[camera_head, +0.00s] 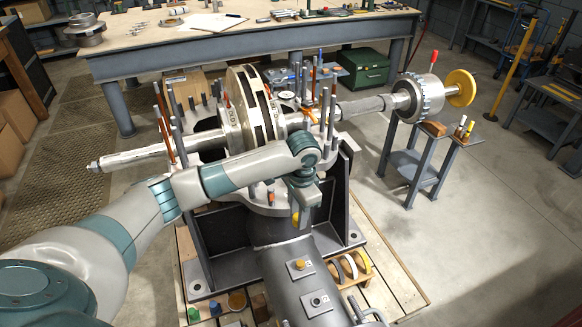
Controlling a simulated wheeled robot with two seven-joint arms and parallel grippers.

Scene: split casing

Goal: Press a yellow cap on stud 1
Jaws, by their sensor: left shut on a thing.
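My left gripper (299,207) points down over the near edge of the casing flange (260,206). It is shut on a small yellow piece, the yellow cap (295,218), which is partly hidden by the fingers. Below it, the grey pipe (285,285) carries two small pale plates. The upper plate has a yellow round piece (300,264) on it. The lower plate has a dark stud (316,301). The marks beside them are too small to read, so I cannot tell which is stud 1. My right gripper is not in view.
A shaft with a large disc (245,105) lies across the casing, with several upright studs and coloured rods around it. Rings stand in a wooden rack (350,268) right of the pipe. A small side stand (418,165) is at right. Open floor lies beyond.

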